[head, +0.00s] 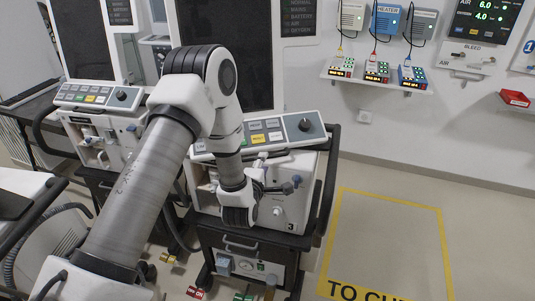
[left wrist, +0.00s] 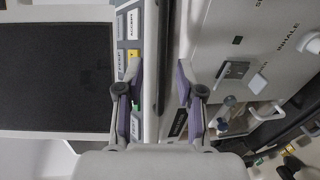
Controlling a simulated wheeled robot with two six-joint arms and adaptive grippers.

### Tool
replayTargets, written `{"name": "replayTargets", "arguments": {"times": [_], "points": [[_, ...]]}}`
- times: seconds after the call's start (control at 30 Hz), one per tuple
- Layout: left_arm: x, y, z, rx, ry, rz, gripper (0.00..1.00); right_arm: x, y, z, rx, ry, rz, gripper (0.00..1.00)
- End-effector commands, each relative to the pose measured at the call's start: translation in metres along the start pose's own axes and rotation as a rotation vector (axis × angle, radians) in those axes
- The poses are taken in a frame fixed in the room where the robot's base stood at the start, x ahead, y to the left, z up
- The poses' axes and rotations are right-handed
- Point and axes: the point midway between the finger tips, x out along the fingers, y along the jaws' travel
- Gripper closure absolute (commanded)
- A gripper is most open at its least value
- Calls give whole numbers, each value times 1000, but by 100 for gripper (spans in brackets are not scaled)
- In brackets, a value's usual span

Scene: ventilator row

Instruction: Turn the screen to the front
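The dark, tall screen (head: 245,60) stands on the middle ventilator (head: 290,205), above its slanted key panel (head: 268,133); my left arm covers part of it. In the left wrist view a dark screen (left wrist: 55,75) fills the left side, beside the panel keys. My left gripper (head: 268,183) is in front of the ventilator's front face, below the key panel. In the left wrist view its two fingers (left wrist: 158,80) are apart, with the panel edge and a dark gap behind them. I cannot tell whether they touch anything. My right gripper is not in view.
Another ventilator (head: 100,130) with a dark screen (head: 82,38) stands to the left. A dark rail (head: 330,180) runs down the middle ventilator's right side. A wall shelf (head: 375,82) holds small devices. The yellow-outlined floor area (head: 385,245) at right is clear.

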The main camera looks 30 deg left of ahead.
Motion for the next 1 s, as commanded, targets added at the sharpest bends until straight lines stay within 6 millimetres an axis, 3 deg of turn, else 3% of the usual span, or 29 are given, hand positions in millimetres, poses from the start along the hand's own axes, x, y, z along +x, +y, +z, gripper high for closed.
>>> {"name": "replayTargets", "arguments": {"times": [0.2, 0.47, 0.57, 0.6, 1.0], "points": [[32, 1, 0, 1, 0, -2, 63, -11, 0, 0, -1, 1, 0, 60], [36, -1, 0, 1, -1, -3, 63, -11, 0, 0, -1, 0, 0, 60], [36, -1, 0, 1, -1, -3, 95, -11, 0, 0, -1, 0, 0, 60], [36, -1, 0, 1, -1, -3, 100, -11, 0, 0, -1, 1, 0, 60], [33, -2, -7, 4, -26, -8, 100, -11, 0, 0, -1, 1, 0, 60]]}}
